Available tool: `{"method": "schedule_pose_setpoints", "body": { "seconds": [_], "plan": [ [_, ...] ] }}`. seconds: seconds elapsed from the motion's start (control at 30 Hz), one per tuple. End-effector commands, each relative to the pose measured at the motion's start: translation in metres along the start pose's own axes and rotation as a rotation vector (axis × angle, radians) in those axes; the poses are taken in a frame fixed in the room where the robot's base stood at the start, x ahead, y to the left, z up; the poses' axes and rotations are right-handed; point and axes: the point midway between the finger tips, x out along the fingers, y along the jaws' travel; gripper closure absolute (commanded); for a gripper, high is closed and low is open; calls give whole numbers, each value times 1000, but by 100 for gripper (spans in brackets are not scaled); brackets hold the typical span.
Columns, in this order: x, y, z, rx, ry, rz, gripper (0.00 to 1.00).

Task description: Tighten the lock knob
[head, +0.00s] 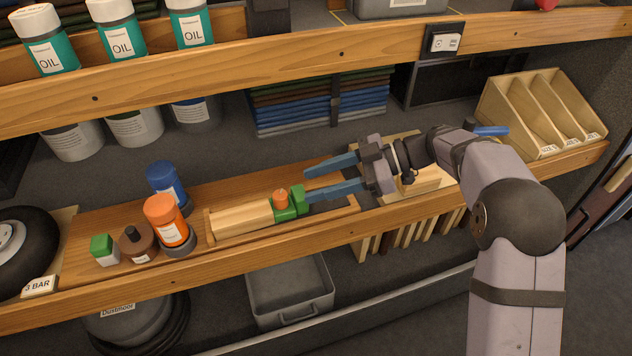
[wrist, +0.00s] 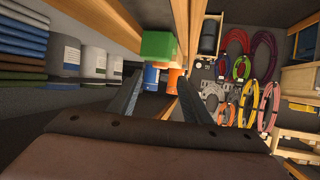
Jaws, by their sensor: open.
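A wooden block (head: 242,218) lies in a shallow wooden tray on the middle shelf, with a green fitting (head: 290,208) at its right end. A small orange knob (head: 281,198), apparently the lock knob, stands on top of the green fitting. My gripper (head: 307,184) is open and empty, reaching in from the right. Its nearer fingertip is close to the green fitting's right end; I cannot tell whether they touch. In the wrist view, a green block face (wrist: 158,45) shows just past my open fingers (wrist: 161,82). The knob is not clear there.
A wooden divider rack (head: 540,112) is at right. The wooden shelf edge (head: 230,262) runs along the front.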

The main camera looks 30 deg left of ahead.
Motion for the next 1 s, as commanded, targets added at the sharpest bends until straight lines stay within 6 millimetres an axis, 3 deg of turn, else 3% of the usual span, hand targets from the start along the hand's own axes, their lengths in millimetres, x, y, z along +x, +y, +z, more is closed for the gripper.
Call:
{"method": "schedule_pose_setpoints", "body": {
  "seconds": [0.17,0.27,0.37,0.6,0.67,0.77,0.83,0.93,1.0],
  "plan": [
    [12,-6,-18,-14,0,-33,56],
    [34,-18,-42,-33,1,-91,56],
    [69,-39,-75,-55,2,-183,56],
    [167,-129,-163,-151,-24,-482,56],
    [185,-158,-173,-206,-76,-577,56],
    [204,-203,-172,-344,-226,-745,56],
    [207,-216,-158,-434,-357,-824,56],
    [201,-213,-133,-528,-556,-880,56],
    [192,-197,-116,-579,-700,-878,56]
  ]
}}
